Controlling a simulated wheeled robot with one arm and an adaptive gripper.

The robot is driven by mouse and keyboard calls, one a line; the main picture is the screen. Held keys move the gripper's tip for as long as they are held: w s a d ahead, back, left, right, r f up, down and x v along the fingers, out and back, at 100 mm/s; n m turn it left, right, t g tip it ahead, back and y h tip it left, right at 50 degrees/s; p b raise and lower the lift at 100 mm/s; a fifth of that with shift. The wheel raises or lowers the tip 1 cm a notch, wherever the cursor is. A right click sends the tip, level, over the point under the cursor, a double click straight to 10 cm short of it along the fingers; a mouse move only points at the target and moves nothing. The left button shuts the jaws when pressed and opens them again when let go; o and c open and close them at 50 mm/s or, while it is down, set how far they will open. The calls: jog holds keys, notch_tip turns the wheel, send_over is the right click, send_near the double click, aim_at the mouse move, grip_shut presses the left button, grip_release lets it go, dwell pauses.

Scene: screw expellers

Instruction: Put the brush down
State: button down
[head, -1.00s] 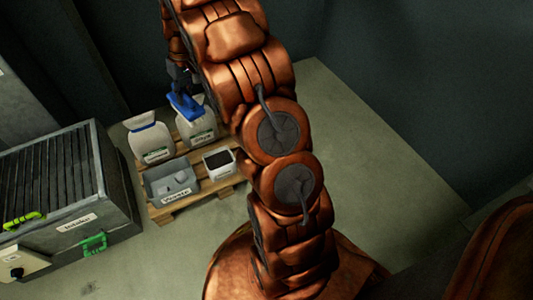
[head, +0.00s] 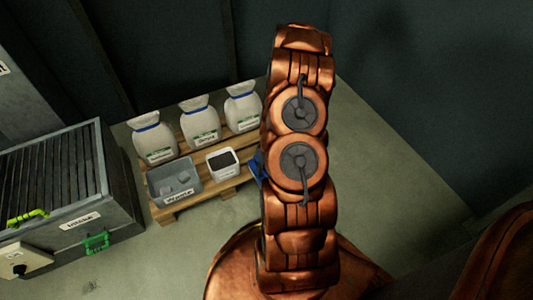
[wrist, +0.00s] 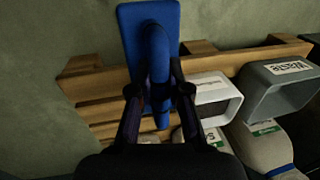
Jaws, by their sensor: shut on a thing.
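The blue brush (wrist: 150,45) is held in my gripper (wrist: 160,90), which is shut around its curved handle in the wrist view. The brush's broad flat part is over the edge of the wooden pallet (wrist: 90,88) and the floor beside it; its exact height is unclear. In the head view only a sliver of the brush (head: 257,168) shows at the left side of my arm, near the right end of the pallet (head: 226,182). My gripper is hidden behind my arm there.
A grey slatted machine (head: 65,190) stands at left. Floor in front of the pallet (head: 190,240) is clear.

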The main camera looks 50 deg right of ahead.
jog(key=w+d+f+b, duration=0.1)
jog(key=w+d+b, duration=0.1)
jog(key=w+d, duration=0.1)
jog(key=w+d+f+b, duration=0.2)
jog(key=w+d, duration=0.1)
jog(key=d, duration=0.2)
jog(key=w+d+f+b, duration=0.2)
jog(key=w+d+b, duration=0.1)
jog(key=d, duration=0.1)
jog(key=shift+w+d, duration=0.25)
jog(key=shift+w, duration=0.15)
dwell(0.4)
jog(key=c, duration=1.1)
grip_release()
jog(key=shift+f, duration=0.1)
